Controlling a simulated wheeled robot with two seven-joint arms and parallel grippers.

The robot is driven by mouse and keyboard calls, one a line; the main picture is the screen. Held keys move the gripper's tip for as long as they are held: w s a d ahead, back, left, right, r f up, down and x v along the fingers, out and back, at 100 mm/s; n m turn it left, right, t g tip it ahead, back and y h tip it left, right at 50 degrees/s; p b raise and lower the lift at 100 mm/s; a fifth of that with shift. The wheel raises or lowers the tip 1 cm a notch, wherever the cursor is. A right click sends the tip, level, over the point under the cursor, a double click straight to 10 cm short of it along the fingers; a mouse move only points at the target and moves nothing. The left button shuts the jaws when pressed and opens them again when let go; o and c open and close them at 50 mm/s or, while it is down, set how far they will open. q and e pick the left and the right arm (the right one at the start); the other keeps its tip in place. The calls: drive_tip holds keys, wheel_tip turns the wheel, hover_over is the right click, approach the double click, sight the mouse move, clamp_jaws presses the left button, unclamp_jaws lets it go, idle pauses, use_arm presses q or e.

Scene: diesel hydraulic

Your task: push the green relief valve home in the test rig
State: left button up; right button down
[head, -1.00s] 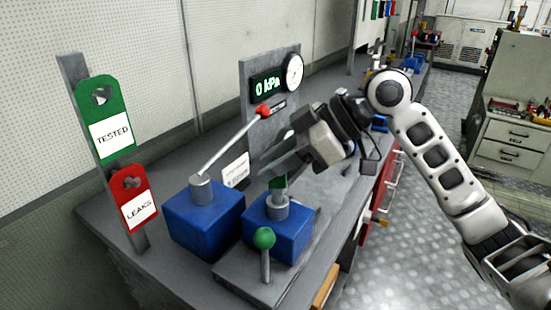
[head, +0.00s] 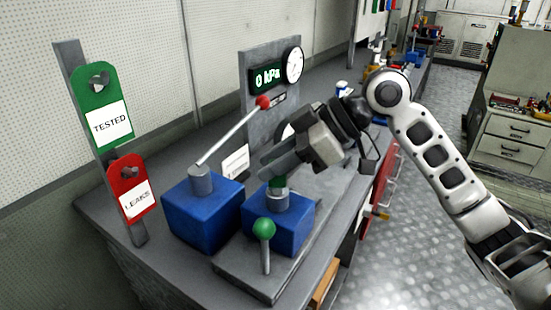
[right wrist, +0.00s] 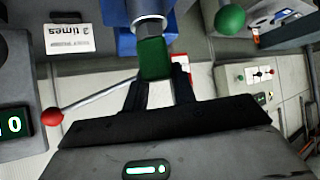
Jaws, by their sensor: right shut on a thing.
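The green relief valve (right wrist: 155,58) is between the fingers of my right gripper (right wrist: 160,92), which is shut on it. In the right wrist view its far end meets the grey collar (right wrist: 149,25) of the test rig; how deep it sits I cannot tell. In the head view my right gripper (head: 270,162) is just above the right blue block (head: 277,224), with a small bit of the green valve (head: 279,182) showing under the fingers at the collar (head: 277,200). My left gripper is not in view.
A green-knobbed lever (head: 264,230) stands in front of the right block. A left blue block (head: 203,212) carries a red-knobbed lever (head: 263,102). Behind is a gauge panel (head: 270,73) reading 0 kPa. TESTED (head: 108,122) and LEAKS (head: 135,193) tags hang on a post at left.

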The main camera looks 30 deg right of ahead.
drive_tip(key=c, duration=1.1)
unclamp_jaws()
drive_tip(key=shift+o, duration=0.2)
use_arm(q)
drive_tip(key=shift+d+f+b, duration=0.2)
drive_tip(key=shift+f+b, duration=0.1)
drive_tip(key=shift+b, duration=0.7)
use_arm(e)
drive_tip(key=v, duration=1.6)
